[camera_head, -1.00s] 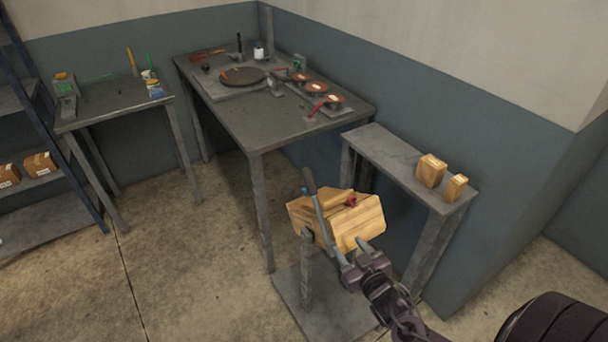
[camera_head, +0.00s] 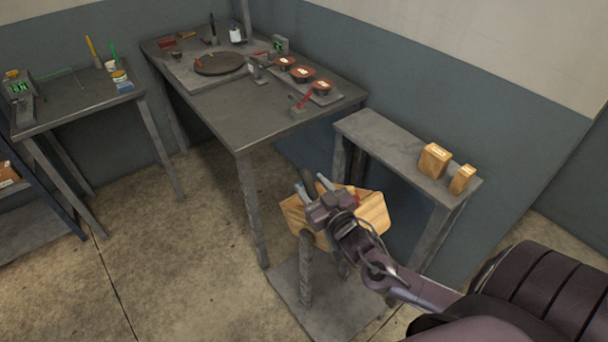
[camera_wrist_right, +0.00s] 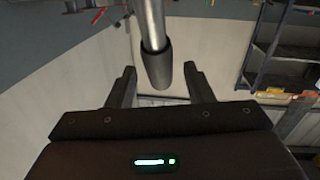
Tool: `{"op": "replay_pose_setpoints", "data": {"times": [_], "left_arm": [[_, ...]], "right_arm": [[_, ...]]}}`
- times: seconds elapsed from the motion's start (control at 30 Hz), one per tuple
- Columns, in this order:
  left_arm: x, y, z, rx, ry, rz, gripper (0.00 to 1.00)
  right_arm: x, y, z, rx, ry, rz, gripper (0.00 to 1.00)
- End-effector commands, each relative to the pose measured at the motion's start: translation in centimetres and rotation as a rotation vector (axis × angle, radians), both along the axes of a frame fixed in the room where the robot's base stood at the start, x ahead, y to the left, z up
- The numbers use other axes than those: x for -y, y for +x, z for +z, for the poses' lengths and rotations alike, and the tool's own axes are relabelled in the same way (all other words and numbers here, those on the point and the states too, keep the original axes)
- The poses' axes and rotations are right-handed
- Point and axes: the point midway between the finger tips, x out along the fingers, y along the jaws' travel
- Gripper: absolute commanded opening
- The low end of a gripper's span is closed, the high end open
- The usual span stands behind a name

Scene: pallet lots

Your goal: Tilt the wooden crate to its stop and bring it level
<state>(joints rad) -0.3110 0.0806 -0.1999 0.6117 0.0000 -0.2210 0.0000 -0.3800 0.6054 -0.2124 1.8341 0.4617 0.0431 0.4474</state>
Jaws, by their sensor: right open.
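The wooden crate (camera_head: 372,212) is held between grey posts on a low stand (camera_head: 330,312) at lower centre in the head view. My right arm hides much of it, so I cannot tell its exact tilt. A lever with a dark grip (camera_head: 310,181) rises beside the crate. My right gripper (camera_head: 312,187) is open in front of the crate, at the lever's upper part. In the right wrist view, the lever's metal rod and dark grip (camera_wrist_right: 157,62) show between the spread fingers, with gaps on both sides. My left gripper is out of view.
A narrow grey shelf table (camera_head: 385,145) with two wooden blocks (camera_head: 434,160) stands behind the crate. A larger workbench (camera_head: 235,125) with a round plate and red-topped pots stands at its left. Open floor (camera_head: 180,260) lies left of the stand.

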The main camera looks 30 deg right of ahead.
Motion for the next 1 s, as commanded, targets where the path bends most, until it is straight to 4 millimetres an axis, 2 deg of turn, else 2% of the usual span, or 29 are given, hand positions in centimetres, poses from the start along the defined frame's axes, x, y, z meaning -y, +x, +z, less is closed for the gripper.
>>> {"op": "replay_pose_setpoints", "data": {"times": [0.1, 0.23, 0.43, 0.63, 0.9, 1.0], "left_arm": [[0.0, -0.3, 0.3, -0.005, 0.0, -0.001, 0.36], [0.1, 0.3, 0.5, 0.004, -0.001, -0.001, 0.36], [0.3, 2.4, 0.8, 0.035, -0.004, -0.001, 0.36], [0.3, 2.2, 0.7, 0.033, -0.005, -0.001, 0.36], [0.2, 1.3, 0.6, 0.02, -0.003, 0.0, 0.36], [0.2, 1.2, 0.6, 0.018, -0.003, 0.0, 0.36]], "right_arm": [[0.2, 1.9, 0.2, 0.002, -0.001, -0.002, 0.47], [0.2, 3.1, 0.1, 0.0, -0.001, -0.001, 0.47], [0.2, 3.8, 0.0, -0.001, -0.001, -0.001, 0.47], [0.2, 3.7, 0.0, -0.001, 0.0, -0.001, 0.46], [0.2, 3.7, 0.0, -0.001, -0.001, 0.0, 0.1], [0.2, 3.7, 0.0, -0.001, -0.001, 0.0, 0.0]]}}
